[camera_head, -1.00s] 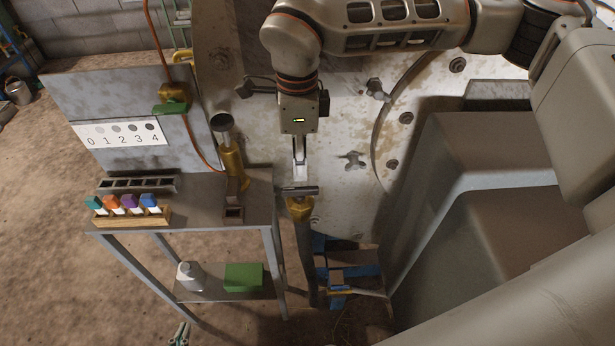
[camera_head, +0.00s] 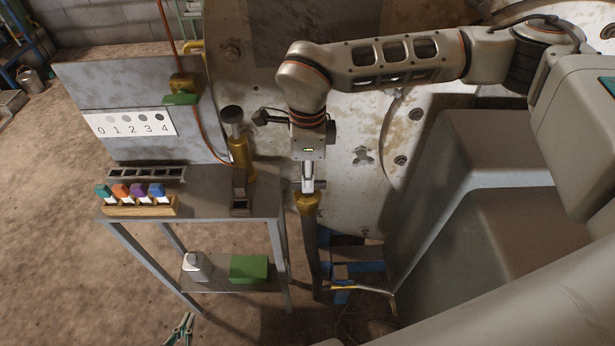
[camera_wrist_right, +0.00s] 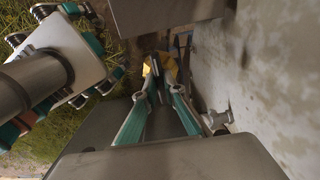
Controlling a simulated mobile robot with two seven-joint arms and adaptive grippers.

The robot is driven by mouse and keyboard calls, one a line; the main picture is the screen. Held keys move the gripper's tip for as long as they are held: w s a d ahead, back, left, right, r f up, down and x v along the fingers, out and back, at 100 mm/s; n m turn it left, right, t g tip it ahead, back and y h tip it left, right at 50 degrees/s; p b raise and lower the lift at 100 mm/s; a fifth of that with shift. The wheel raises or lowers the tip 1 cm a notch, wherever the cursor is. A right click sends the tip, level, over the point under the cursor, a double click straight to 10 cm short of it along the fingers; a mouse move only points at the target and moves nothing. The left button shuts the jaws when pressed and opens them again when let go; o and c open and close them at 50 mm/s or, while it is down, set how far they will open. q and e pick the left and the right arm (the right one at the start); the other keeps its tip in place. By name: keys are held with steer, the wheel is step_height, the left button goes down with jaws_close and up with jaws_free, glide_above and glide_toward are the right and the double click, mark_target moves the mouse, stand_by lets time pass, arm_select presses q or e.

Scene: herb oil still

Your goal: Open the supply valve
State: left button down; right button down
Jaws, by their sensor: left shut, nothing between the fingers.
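A brass-coloured valve body (camera_head: 307,204) tops the dark upright pipe right of the bench; I take it as the supply valve. A short grey lever (camera_head: 293,184) lies crosswise above it. My right gripper (camera_head: 308,186) points down onto this lever, its fingertips at it. In the right wrist view, its teal-linked fingers (camera_wrist_right: 158,80) converge near a dark part, with yellow behind; whether they grip or straddle the lever is unclear. My left gripper (camera_head: 181,330) is shut and empty at the bottom edge, low and away from the valve.
A bench (camera_head: 213,205) left of the valve holds a brass tube, a rack of coloured vials (camera_head: 135,208) and a numbered scale card (camera_head: 131,126). A green box (camera_head: 249,268) and a white bottle stand on its lower shelf. A large metal tank (camera_head: 345,185) stands behind the valve.

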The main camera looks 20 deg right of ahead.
steer(key=shift+m, duration=0.4)
steer(key=m, duration=0.4)
steer(key=shift+m, duration=0.3)
steer(key=m, duration=0.5)
steer(key=shift+r, duration=0.1)
steer(key=m, duration=0.4)
steer(key=shift+m, duration=1.9)
steer(key=shift+w, duration=0.1)
steer(key=c, duration=2.1)
jaws_free()
steer(key=shift+c, duration=0.2)
